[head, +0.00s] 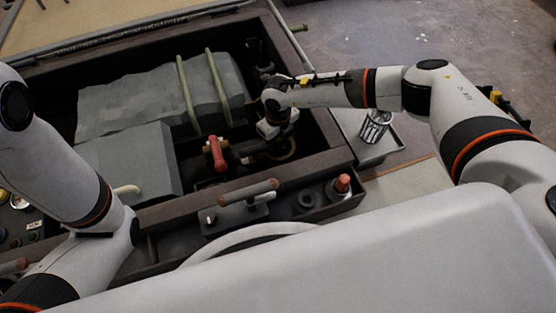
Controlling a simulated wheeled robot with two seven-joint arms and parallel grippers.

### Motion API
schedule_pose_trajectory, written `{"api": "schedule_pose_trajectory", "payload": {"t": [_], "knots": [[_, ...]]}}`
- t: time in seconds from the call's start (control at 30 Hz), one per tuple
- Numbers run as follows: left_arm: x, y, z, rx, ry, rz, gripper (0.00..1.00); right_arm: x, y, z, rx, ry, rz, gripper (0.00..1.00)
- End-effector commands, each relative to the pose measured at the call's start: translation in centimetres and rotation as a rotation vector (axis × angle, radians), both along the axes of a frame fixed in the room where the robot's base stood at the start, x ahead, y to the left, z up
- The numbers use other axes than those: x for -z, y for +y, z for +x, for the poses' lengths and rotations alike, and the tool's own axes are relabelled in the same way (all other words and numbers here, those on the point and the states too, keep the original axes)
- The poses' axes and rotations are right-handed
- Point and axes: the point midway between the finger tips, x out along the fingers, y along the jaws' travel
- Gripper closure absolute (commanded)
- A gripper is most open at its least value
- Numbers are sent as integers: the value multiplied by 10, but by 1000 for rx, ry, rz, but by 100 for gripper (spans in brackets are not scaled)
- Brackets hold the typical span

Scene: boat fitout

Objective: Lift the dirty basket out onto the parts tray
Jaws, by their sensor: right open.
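A shiny slotted metal basket (375,125) stands upright on a small grey tray (378,153) right of the engine bay; I cannot tell whether it is clean or dirty. My right arm reaches across the bay's right edge. My right gripper (268,137) points down inside the bay, open, at its right end. No basket shows between its fingers. What lies directly below it is dark and mostly hidden by the hand. My left arm is at the left, but its gripper is out of view.
A red-handled valve (217,153) stands just left of my right gripper. The grey engine block (150,100) with two pale hoses fills the bay's left part. The bay's dark rim (310,165) and a front trough (325,197) with fittings lie nearer me.

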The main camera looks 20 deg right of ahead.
Motion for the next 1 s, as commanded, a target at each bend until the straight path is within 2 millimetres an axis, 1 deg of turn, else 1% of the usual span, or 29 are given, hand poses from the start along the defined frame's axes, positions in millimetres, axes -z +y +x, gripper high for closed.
{"api": "schedule_pose_trajectory", "payload": {"t": [0.03,0.27,0.3,0.47,0.5,0.57,0.6,0.87,1.0], "knots": [[7,0,0,0,0,0,66,8,0,0,-1,-1,0,53],[5,0,0,0,0,0,66,6,0,0,-1,0,1,53],[5,0,0,0,0,0,66,6,0,0,-1,0,1,54],[5,0,0,0,0,0,66,6,0,0,-1,0,1,81],[5,0,0,0,0,0,66,6,0,0,-2,0,1,87],[5,0,0,0,0,0,66,6,0,0,-2,0,1,97],[5,0,0,0,0,0,66,6,0,0,-2,0,1,100],[5,0,0,0,1,0,66,6,0,0,-2,0,1,100],[2,0,0,0,1,0,66,2,0,0,-1,0,1,100]]}}
